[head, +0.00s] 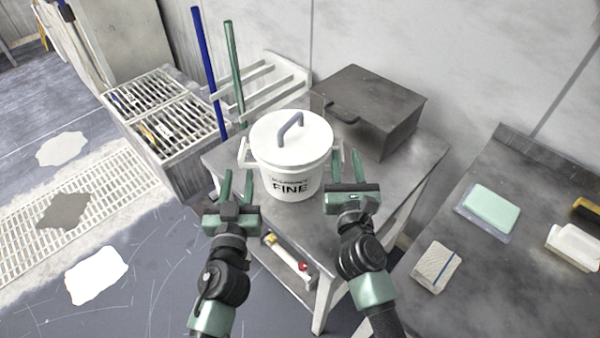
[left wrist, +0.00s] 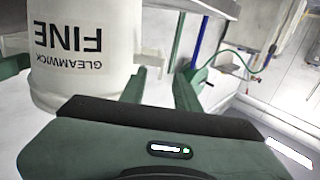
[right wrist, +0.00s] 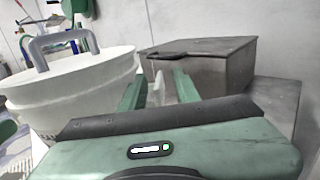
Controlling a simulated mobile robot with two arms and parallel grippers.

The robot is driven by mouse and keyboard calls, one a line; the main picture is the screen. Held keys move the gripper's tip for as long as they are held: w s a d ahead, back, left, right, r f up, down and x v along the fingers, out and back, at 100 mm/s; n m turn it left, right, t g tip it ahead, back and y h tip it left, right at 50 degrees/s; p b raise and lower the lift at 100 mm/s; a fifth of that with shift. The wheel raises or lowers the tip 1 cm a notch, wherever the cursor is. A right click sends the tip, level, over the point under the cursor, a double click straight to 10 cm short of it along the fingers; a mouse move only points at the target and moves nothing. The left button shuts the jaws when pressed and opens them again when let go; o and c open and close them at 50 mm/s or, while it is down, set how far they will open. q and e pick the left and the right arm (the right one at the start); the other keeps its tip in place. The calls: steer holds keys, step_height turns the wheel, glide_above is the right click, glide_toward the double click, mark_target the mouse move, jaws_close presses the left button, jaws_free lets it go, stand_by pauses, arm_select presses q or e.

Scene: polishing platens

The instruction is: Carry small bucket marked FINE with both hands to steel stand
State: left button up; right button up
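The white lidded bucket marked FINE (head: 290,185) stands upright on a grey-topped table (head: 330,222). It has a grey lid handle (head: 290,128) and a light lug on each side. It also shows in the left wrist view (left wrist: 85,75) and right wrist view (right wrist: 75,90). My left gripper (head: 237,180) is open, just in front of the left lug (head: 245,152); in its wrist view the lug shows near the fingertips. My right gripper (head: 347,160) is open beside the bucket; its wrist view shows the right lug (right wrist: 158,88) between the fingers. I cannot tell which surface is the steel stand.
A dark metal box (head: 375,105) sits behind right of the bucket. A dark bench (head: 480,265) at the right holds a green pad (head: 490,208) and other items. A slatted rack (head: 150,95) and blue and green poles stand at the left. A wall closes the back.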

arm_select(q)
steer(key=shift+d+r, duration=0.2)
steer(key=shift+d, duration=0.05)
arm_select(e)
steer(key=s+r, duration=0.2)
steer(key=s, duration=0.1)
steer(key=shift+s+d, duration=0.15)
